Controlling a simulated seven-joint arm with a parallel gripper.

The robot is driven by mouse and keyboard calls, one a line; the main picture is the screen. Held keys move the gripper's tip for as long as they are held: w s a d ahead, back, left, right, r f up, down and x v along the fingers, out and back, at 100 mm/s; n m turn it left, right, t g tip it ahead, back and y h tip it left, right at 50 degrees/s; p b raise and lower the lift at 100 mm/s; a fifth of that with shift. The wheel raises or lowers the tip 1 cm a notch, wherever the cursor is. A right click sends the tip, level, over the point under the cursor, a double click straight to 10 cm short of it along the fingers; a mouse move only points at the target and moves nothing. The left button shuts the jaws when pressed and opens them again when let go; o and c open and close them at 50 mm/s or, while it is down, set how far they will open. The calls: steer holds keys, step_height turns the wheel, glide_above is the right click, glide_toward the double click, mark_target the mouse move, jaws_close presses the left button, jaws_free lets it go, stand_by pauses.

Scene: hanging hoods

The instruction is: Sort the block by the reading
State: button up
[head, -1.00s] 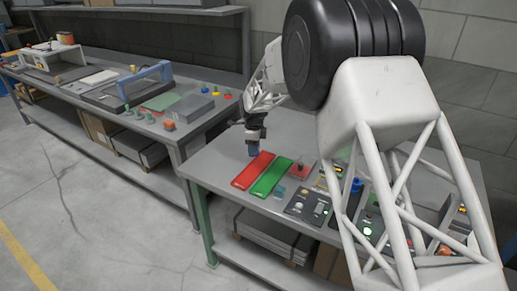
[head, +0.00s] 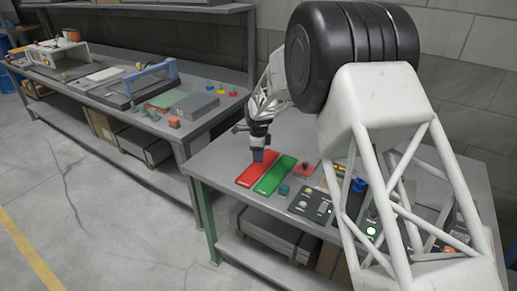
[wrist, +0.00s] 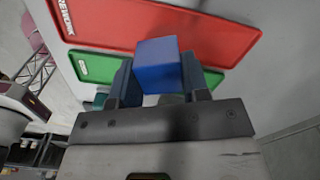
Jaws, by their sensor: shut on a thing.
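A blue block (wrist: 158,65) is held between the two fingers of my gripper (wrist: 160,80) in the wrist view. In the head view my gripper (head: 259,148) points down, with the block (head: 258,156) at its tip over the far part of the red tray (head: 245,182). The red tray also shows in the wrist view (wrist: 225,40), where it is lettered "REWORK". The green tray (head: 273,180) lies beside it to the right; in the wrist view it shows partly (wrist: 98,68) behind the gripper. I cannot tell whether the block touches the red tray.
A small teal block (head: 283,190) sits right of the green tray. A red item (head: 303,169) and panels with buttons and lights (head: 312,202) stand further right, partly hidden by my arm. A second bench (head: 110,105) with tools and pegs is at left.

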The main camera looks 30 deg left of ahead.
steer(key=shift+f, duration=1.5)
steer(key=shift+f, duration=0.55)
steer(key=o, duration=1.3)
steer(key=shift+r, duration=3.9)
